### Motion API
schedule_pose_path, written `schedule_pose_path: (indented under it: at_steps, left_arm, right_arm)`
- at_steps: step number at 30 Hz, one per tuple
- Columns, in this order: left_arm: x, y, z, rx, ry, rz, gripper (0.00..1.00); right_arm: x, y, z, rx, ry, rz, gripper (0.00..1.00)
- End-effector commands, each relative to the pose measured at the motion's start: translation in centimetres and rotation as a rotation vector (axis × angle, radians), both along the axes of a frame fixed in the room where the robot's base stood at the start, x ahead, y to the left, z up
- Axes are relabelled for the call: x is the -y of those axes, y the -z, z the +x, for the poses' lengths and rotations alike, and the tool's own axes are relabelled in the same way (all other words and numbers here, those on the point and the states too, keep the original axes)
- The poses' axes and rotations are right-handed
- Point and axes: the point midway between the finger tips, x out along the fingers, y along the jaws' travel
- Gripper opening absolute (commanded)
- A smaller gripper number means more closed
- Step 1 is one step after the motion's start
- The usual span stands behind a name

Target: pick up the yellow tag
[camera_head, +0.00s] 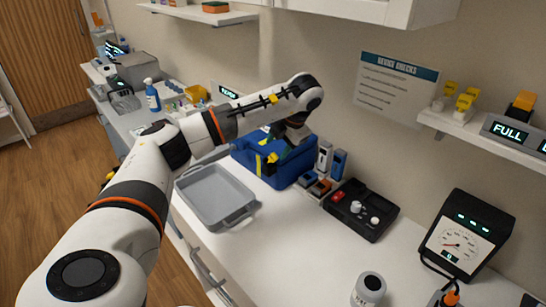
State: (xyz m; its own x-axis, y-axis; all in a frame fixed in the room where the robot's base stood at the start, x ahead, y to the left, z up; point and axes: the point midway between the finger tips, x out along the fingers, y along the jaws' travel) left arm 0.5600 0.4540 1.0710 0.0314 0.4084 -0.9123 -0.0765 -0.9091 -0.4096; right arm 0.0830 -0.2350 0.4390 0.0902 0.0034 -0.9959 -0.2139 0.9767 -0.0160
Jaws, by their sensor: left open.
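Small yellow tag-like pieces (464,101) stand in a white holder on the right wall shelf. A small yellow piece (271,158) also shows at the blue case (252,166) on the counter; I cannot tell whether it is a tag or a latch. My left arm reaches across from the left and bends down at the blue case. My left gripper (284,150) points down over the case, open, close to the yellow piece there; its fingertips are small and partly hidden, and I cannot tell whether they touch anything. My right gripper is not in view.
A grey tray (214,222) lies left of the case. A black panel with knobs (361,210) and a dial meter (462,240) stand to the right.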

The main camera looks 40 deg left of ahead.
Motion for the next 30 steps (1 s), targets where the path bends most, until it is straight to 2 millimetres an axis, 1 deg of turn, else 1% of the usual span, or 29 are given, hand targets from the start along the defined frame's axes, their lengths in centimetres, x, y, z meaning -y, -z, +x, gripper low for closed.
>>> schedule_pose_path:
  at_steps: [5,7,11,12,15,18,23,24,26,30]
  left_arm:
    - [-0.5,1.1,0.1,-0.002,0.001,-0.001,0.48]
    - [-0.8,1.7,0.2,-0.003,0.001,-0.001,0.48]
    - [-1.7,3.5,0.5,-0.004,0.002,-0.002,0.48]
    - [-1.9,4.1,0.5,-0.002,0.001,-0.002,0.48]
    - [-2.3,5.1,0.6,-0.001,0.002,-0.002,0.48]
    - [-2.5,5.5,0.6,0.001,0.003,-0.001,0.48]
    - [-2.4,5.6,0.6,0.002,0.003,-0.002,0.48]
    - [-2.4,5.6,0.6,0.002,0.003,-0.002,0.47]
    - [-2.4,5.6,0.6,0.002,0.003,-0.002,0.37]
    - [-2.4,5.6,0.6,0.002,0.003,-0.002,0.14]
  right_arm:
    - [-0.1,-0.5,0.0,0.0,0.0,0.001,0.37]
    - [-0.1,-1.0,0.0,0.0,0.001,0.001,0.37]
    - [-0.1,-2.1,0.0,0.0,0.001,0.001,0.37]
    - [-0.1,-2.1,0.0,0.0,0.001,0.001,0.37]
    - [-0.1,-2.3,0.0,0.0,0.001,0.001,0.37]
    - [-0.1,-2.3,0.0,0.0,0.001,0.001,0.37]
    - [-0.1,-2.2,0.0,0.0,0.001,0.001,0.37]
    - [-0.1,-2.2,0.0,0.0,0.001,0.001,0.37]
    - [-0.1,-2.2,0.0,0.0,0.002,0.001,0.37]
    - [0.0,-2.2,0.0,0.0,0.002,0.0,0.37]
